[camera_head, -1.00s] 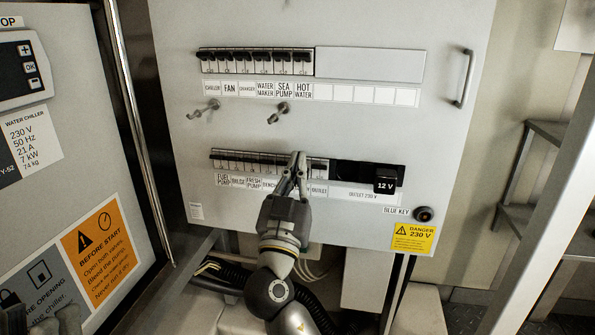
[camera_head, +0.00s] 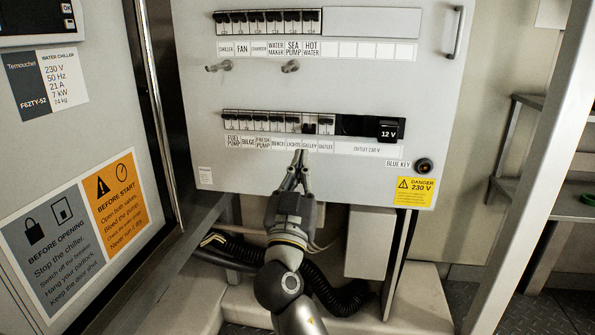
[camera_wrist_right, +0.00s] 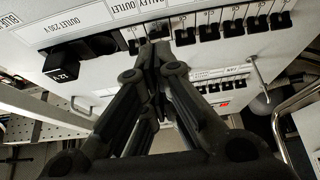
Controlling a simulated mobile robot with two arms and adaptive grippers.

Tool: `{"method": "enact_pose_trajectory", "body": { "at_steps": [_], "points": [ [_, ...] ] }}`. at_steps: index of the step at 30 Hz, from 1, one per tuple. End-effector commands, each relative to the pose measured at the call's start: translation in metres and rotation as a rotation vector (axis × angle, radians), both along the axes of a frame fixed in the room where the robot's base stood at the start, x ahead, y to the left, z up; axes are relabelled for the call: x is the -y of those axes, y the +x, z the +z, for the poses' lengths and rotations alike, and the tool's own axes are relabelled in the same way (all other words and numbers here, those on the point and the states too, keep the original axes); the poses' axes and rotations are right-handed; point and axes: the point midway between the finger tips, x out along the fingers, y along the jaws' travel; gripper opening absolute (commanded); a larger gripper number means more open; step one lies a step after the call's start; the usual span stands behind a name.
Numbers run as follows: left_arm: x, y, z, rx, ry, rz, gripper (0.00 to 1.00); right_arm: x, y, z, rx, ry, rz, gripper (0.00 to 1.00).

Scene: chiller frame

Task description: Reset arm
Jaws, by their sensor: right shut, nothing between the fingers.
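My right gripper (camera_head: 300,160) is shut and empty, pointing up in front of the panel (camera_head: 195,90). Its tips are just below the lower breaker row (camera_head: 270,122), over or close under the label strip near the lights and galley labels. In the right wrist view the closed fingers (camera_wrist_right: 155,52) reach towards the breaker row (camera_wrist_right: 225,30). Whether they touch the panel cannot be told. One lower-row toggle, above the galley label (camera_head: 310,128), sits lower than its neighbours. My left gripper is not in view.
The upper breaker row (camera_head: 268,22) and two metal knobs (camera_head: 290,66) are above. A black 12 V block (camera_head: 389,131) and blue key switch (camera_head: 424,166) are to the right. Black corrugated hose (camera_head: 340,298) runs below. The chiller cabinet (camera_head: 110,60) stands left, a metal shelf (camera_head: 565,205) right.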

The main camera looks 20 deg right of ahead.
Motion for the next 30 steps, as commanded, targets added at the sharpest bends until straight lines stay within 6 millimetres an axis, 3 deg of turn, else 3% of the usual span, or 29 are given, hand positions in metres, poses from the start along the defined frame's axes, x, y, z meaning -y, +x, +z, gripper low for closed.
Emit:
{"method": "enact_pose_trajectory", "body": {
  "at_steps": [22, 26, 30],
  "points": [
    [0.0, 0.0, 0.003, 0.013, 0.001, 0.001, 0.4, -0.002, 0.001, -0.006, -0.007, -0.01, 0.021, 0.0],
    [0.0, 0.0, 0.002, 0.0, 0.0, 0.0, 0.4, -0.028, 0.004, -0.014, -0.036, -0.071, 0.148, 0.0],
    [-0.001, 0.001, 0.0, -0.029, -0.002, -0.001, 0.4, -0.082, -0.011, -0.024, -0.032, -0.18, 0.405, 0.0]
  ]
}}
